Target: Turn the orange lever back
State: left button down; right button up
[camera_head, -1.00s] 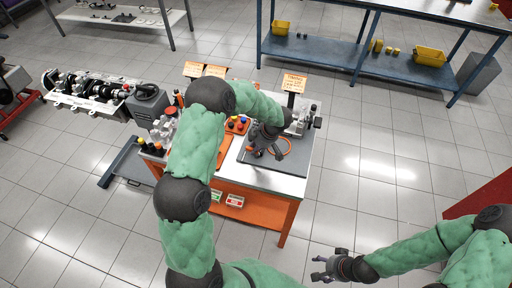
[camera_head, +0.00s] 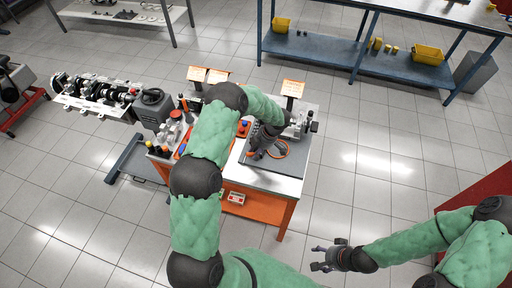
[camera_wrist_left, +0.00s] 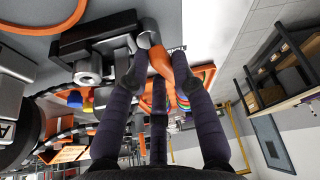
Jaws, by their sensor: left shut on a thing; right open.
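The orange lever (camera_wrist_left: 182,72) shows in the left wrist view, its lower part between my dark fingers and its top end against a grey metal pivot on a dark block (camera_wrist_left: 95,38). My left gripper (camera_wrist_left: 165,70) is shut on it. In the head view my left gripper (camera_head: 258,150) is low over the grey mat (camera_head: 281,176) on the orange workbench; the lever itself is too hidden and small to make out there. My right gripper (camera_head: 318,258) is open and empty, over the floor at the bottom right of the bench.
An orange ring-like hose (camera_head: 283,150) lies beside the left gripper. A metal fixture (camera_head: 298,126) stands behind it. Colored knobs and small parts crowd the bench's left side. An engine (camera_head: 95,92) stands at left. A blue shelf table (camera_head: 340,52) is at the back.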

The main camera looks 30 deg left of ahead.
pick_arm(q)
jog(key=shift+n+p, duration=0.45)
jog(key=shift+n, duration=0.15)
jog(key=c, duration=1.3)
grip_release()
jog(key=shift+v, duration=3.8)
jog(key=shift+w+a, duration=0.1)
jog(key=shift+a, duration=0.05)
